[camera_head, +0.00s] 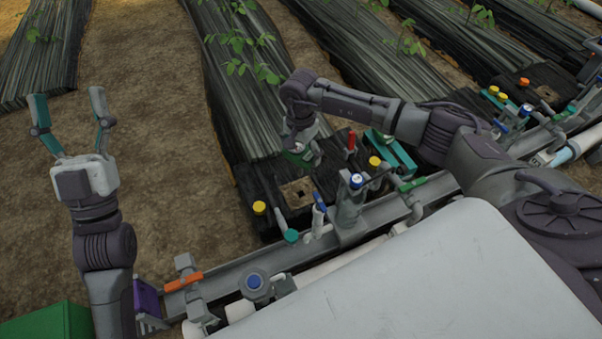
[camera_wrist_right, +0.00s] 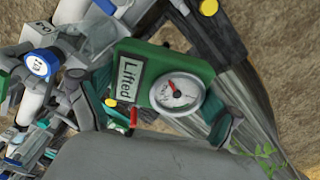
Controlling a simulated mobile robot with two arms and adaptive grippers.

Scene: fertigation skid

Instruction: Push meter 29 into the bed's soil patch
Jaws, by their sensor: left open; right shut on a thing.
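My right gripper (camera_head: 302,154) is shut on a green meter (camera_wrist_right: 163,80), which has a round white dial with a red needle and a plate reading "Lifted". I cannot read the number 29 on it. In the head view the meter is mostly hidden by the gripper. The bed's soil patch (camera_head: 298,193) is a small tan square with a dark spot, set in the dark bed end just below the right gripper. The meter appears above the patch and apart from it. My left gripper (camera_head: 69,96) is open and empty over bare soil at the left.
The skid's grey rail (camera_head: 235,283) runs below the patch with pipes and valves. A yellow cap (camera_head: 259,208), a blue-topped fitting (camera_head: 356,181), a red handle (camera_head: 351,140) and a teal block (camera_head: 396,152) stand close around. A green box (camera_head: 45,322) is at lower left.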

